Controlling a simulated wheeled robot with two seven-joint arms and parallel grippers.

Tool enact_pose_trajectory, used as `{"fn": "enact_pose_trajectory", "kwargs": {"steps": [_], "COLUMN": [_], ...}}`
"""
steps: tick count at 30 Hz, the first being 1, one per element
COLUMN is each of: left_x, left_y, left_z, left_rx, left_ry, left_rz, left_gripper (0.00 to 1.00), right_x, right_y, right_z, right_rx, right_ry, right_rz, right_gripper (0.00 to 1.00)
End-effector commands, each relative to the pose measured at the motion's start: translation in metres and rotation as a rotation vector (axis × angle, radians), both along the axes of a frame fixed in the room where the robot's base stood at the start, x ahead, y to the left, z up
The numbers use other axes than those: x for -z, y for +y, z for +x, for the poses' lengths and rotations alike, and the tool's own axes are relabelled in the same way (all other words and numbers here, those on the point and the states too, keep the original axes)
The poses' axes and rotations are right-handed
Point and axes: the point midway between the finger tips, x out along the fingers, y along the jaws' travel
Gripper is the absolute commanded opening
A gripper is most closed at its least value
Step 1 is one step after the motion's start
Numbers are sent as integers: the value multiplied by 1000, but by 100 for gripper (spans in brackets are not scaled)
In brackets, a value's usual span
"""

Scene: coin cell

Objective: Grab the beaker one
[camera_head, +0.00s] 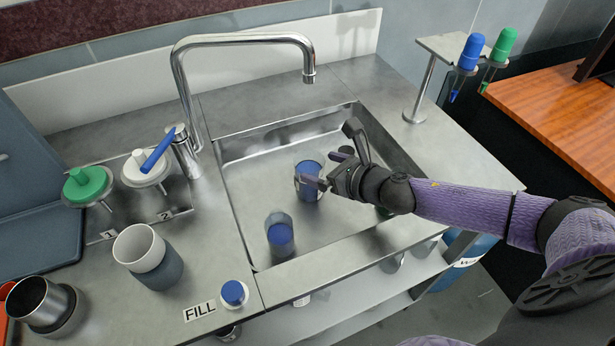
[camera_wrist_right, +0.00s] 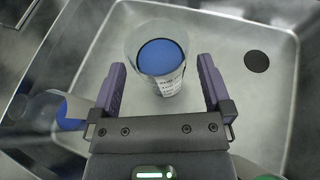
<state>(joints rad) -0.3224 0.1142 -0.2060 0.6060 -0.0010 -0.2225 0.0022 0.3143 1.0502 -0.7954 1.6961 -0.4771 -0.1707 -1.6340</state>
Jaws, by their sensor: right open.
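A clear beaker with blue contents (camera_head: 308,168) stands upright in the steel sink. In the right wrist view the same beaker (camera_wrist_right: 160,57) sits between and just beyond my fingertips, with a small printed label too fine to read. My left gripper is out of view.
The sink (camera_head: 250,180) has raised walls, and a faucet (camera_head: 245,40) arches over its back. A dark round drain (camera_wrist_right: 257,62) lies right of the beaker. A dark green thing is partly hidden below my right wrist. Cups and capped holders stand on the left counter.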

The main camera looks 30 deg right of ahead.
Motion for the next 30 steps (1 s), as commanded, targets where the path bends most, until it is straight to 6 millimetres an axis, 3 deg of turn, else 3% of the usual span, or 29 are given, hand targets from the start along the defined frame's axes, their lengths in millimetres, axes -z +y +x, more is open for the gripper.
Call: {"fn": "enact_pose_trajectory", "kwargs": {"steps": [6,14,17,28,30], "left_x": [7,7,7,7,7], "left_y": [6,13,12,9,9], "left_z": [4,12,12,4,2], "left_rx": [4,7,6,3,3], "left_ry": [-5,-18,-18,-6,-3], "left_rz": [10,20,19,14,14], "left_gripper": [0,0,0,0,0], "right_x": [11,13,12,12,12], "right_y": [15,17,17,17,17], "right_z": [35,41,40,40,40], "right_rx": [0,0,0,0,0], "right_ry": [-3,0,0,0,0], "right_rz": [1,-1,-1,-1,-1], "right_gripper": [100,100,83,5,0]}}
